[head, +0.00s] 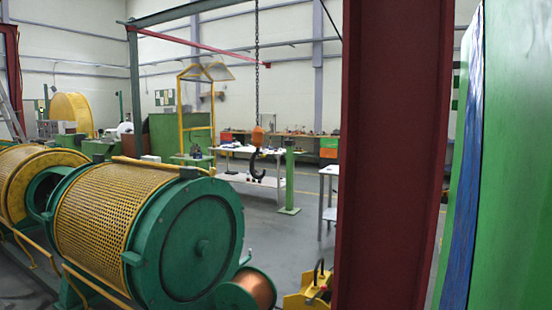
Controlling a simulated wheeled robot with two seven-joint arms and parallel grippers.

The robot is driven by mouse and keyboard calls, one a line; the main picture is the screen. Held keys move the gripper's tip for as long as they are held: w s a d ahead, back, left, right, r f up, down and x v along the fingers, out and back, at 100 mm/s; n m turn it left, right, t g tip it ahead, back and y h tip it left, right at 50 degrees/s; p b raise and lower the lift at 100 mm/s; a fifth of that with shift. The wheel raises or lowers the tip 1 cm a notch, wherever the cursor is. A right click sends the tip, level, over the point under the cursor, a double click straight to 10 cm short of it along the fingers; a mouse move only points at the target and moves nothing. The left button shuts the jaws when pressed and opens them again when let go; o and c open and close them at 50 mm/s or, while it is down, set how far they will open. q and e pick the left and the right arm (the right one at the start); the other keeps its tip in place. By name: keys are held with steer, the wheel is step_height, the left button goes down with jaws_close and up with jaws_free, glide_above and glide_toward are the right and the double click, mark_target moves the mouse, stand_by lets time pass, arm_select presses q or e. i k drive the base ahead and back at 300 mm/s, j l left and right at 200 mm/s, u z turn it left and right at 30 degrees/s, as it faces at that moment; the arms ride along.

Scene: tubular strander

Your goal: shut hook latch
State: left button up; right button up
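A dark hook (257,164) hangs from a chain (257,70) with an orange hook block (258,136) above it, near the middle of the head view. It hangs in the air in front of a white table. The latch on the hook is too small to make out, so I cannot tell whether it is open or shut. Neither of my grippers shows in the head view.
A green and yellow strander drum (110,215) fills the lower left. A copper wire spool (256,288) and a yellow device (308,292) stand at the bottom. A dark red column (390,150) blocks the right. Grey floor (285,235) is open around the hook.

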mark_target(271, 154)
steer(key=z, duration=0.55)
steer(key=i+j+z, duration=0.2)
steer(key=j+z, duration=0.15)
steer(key=i+j+z, duration=0.1)
steer(key=j+z, duration=0.25)
steer(key=j, duration=0.15)
steer(key=i+j+z, duration=0.1)
steer(key=j+z, duration=0.25)
steer(key=j, duration=0.1)
